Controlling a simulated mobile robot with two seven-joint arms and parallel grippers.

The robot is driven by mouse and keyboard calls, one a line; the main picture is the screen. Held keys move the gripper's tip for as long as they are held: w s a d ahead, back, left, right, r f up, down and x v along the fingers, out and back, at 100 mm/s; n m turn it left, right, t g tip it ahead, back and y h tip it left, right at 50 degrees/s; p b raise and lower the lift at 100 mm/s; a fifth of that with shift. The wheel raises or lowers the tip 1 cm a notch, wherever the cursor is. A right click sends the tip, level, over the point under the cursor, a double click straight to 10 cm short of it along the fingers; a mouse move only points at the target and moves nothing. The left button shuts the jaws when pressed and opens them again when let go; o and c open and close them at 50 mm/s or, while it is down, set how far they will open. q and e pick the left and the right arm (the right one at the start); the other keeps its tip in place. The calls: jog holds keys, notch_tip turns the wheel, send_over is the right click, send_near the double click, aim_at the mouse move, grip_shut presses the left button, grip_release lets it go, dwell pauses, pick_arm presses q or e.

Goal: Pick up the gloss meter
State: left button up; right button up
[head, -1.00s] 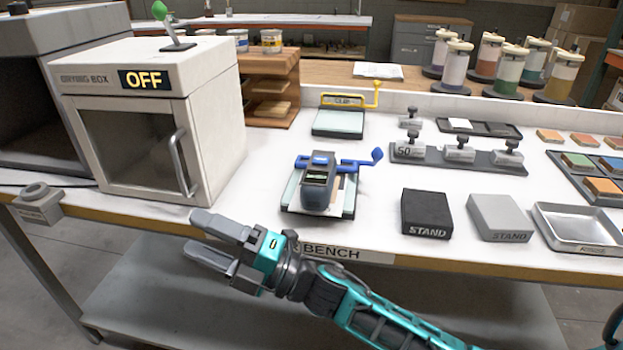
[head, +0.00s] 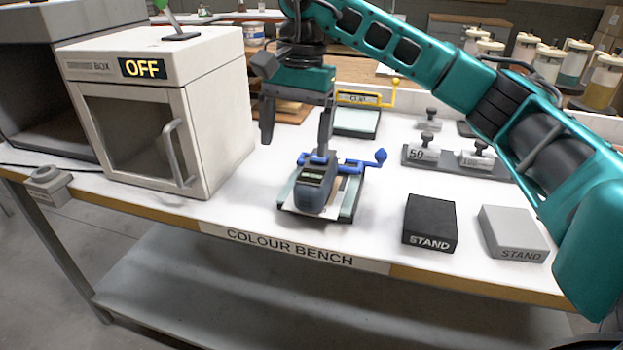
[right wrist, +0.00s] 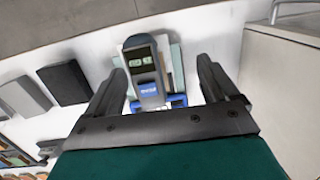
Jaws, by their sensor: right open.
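The gloss meter (head: 314,192) is a dark blue-grey handheld device with a small lit display. It rests on a pale panel in a dark tray (head: 346,216) with a blue bar and knob on the colour bench. My right gripper (head: 296,146) hangs fingers-down above and behind it, open and empty. One finger overlaps the meter's far end in the head view; whether they touch is unclear. In the right wrist view the gloss meter (right wrist: 144,77) appears between the two spread fingers (right wrist: 162,70). My left gripper is out of view.
A drying box (head: 150,110) marked OFF stands at left. A black stand (head: 430,222) and a grey stand (head: 513,233) lie right of the meter. A yellow-handled tray (head: 357,122) and weighted blocks (head: 424,153) sit behind. The bench's front edge is close by.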

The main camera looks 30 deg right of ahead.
aim_at(317, 164)
jog(key=d+r, duration=0.1)
jog(key=d+r+h, duration=0.1)
jog(key=d, duration=0.1)
jog(key=shift+d+r, duration=0.1)
jog(key=shift+d, duration=0.05)
jog(key=shift+d+f, duration=0.2)
jog(key=shift+f, duration=0.1)
notch_tip(317, 164, down, 7)
jog(key=shift+b, duration=0.35)
jog(key=f, duration=0.5)
jog(key=shift+w+d, duration=0.2)
jog(key=shift+d, duration=0.15)
jog(key=shift+r, duration=0.1)
jog(key=c, duration=1.5)
